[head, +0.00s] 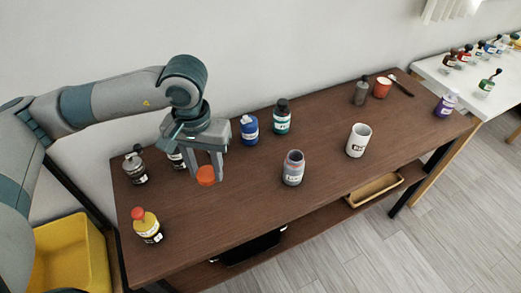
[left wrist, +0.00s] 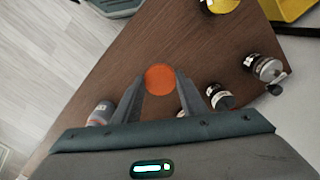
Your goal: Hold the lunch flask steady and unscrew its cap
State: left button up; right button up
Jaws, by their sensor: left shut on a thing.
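A grey flask with a white label and an orange band (head: 293,170) stands upright near the middle of the brown table, and its top looks open, with no cap on it. It is partly visible beside a finger in the left wrist view (left wrist: 101,113). My left gripper (head: 207,176) is shut on a round orange cap (head: 205,176), held to the left of the flask and apart from it, seemingly above the table. The cap shows between the fingertips in the left wrist view (left wrist: 160,79). My right gripper is not in view.
A yellow bottle with a red-orange top (head: 147,227) and a grey bottle (head: 135,167) stand at the table's left. A blue jar (head: 249,130), a teal bottle (head: 282,118) and a white cup (head: 358,140) stand around. The front middle is clear.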

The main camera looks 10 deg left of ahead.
aim_at(294, 164)
jog(key=i+l+z, duration=0.1)
jog(key=z, duration=0.25)
jog(key=i+z, duration=0.35)
jog(key=z, duration=0.35)
jog(key=i, duration=0.05)
